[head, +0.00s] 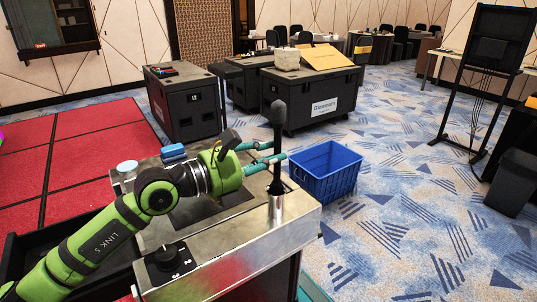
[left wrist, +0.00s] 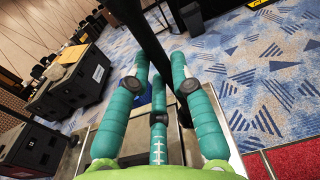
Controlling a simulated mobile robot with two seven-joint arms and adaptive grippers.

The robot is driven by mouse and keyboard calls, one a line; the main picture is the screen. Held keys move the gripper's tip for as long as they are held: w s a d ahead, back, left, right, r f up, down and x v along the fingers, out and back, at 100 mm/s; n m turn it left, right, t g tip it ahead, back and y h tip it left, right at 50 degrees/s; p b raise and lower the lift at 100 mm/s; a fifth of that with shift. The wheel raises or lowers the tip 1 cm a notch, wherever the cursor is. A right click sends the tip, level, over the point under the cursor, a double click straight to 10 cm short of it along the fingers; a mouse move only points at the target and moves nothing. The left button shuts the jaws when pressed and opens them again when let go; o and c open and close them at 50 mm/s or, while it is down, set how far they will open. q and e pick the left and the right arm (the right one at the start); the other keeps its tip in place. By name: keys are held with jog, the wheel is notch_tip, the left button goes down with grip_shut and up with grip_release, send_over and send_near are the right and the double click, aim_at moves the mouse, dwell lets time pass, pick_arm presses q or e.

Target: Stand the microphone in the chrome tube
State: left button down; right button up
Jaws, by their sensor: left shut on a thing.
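The black microphone (head: 277,122) stands about upright, head up, near the right end of the metal-topped counter. My left gripper (head: 272,154) is shut on its shaft, with the teal fingers around it. The chrome tube (head: 276,210) stands upright on the counter directly below. The microphone's lower end is at the tube's mouth; I cannot tell whether it is inside or just above. In the left wrist view the dark microphone (left wrist: 148,35) runs between the fingers of my left gripper (left wrist: 159,85), and the tube is hidden. My right gripper is in neither view.
The metal counter top (head: 225,257) carries a black box with a knob (head: 168,262), a blue block (head: 173,152) and a pale round lid (head: 127,168). A blue crate (head: 326,175) stands beyond the counter. Black cases (head: 185,103) stand behind. Patterned carpet is open at right.

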pick_arm(q)
jog(key=shift+f, duration=0.1)
jog(key=shift+f+b, duration=1)
jog(key=shift+f, duration=0.1)
jog(key=c, duration=1)
grip_release()
jog(key=shift+f, duration=0.1)
jog(key=v, duration=1.2)
